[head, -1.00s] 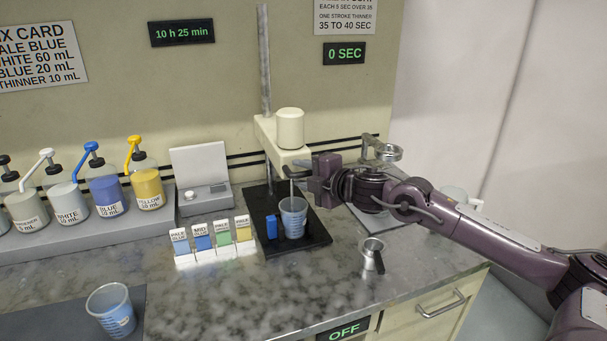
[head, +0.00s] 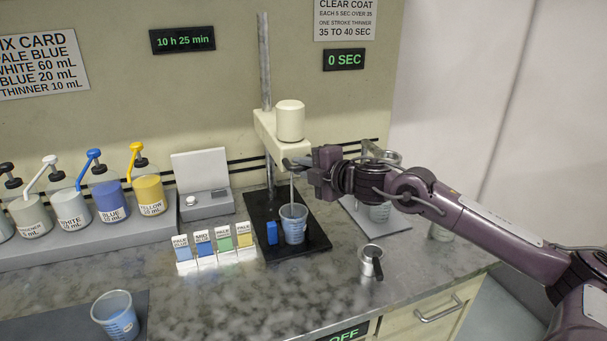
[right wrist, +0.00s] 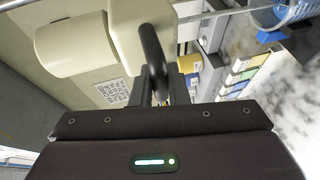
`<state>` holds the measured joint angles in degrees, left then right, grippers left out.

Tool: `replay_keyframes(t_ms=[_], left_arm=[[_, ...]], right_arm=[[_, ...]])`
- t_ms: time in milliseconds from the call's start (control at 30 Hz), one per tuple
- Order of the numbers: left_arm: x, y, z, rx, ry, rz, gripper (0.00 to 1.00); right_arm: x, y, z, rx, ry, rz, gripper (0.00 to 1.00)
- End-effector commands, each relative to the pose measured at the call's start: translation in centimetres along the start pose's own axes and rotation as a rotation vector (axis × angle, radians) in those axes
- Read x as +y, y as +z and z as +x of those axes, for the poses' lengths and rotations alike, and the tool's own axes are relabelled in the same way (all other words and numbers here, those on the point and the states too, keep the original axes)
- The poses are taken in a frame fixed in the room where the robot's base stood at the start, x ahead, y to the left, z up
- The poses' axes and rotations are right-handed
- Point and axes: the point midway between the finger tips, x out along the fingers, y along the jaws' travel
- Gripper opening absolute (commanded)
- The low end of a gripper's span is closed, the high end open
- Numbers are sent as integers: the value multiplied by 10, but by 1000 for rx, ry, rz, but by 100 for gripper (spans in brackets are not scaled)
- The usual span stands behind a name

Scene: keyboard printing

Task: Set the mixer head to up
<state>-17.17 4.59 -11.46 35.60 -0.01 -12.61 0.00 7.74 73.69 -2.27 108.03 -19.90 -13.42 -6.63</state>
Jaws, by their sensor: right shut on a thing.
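The cream mixer head (head: 289,122) is on a vertical grey post, above a black base (head: 318,240). Its thin shaft runs down toward a clear cup of blue liquid (head: 293,224) on the base; I cannot tell where its lower end is. My right gripper (head: 312,168) is at the head's lower right side, shut on its dark handle. In the right wrist view the black handle (right wrist: 152,48) runs between my fingers (right wrist: 160,95), with the cream head beside it. My left gripper is not in view.
Pump bottles (head: 110,195) stand on the left. A second cup (head: 115,315) stands at the front left, and a metal cup (head: 371,262) stands right of the base. The counter front is mostly clear.

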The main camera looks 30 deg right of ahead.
Motion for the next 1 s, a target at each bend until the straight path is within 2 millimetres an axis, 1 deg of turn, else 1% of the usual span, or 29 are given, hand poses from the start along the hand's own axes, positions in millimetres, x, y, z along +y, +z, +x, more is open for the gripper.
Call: replay_keyframes(t_ms=[33,100,300,400,567,967,1000], left_arm=[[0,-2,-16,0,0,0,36],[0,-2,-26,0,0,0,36],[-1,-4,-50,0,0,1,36],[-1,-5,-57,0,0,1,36],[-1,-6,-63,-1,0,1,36],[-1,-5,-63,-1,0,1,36],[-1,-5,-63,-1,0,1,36]], right_arm=[[26,-1,-5,-2,11,-2,0],[43,-3,-9,-2,11,-2,0],[83,-6,-17,-2,9,-1,0],[96,-7,-20,-3,8,0,0],[106,-8,-22,-3,6,1,0],[110,-8,-23,-3,12,0,0],[110,-8,-23,-3,13,0,20]])
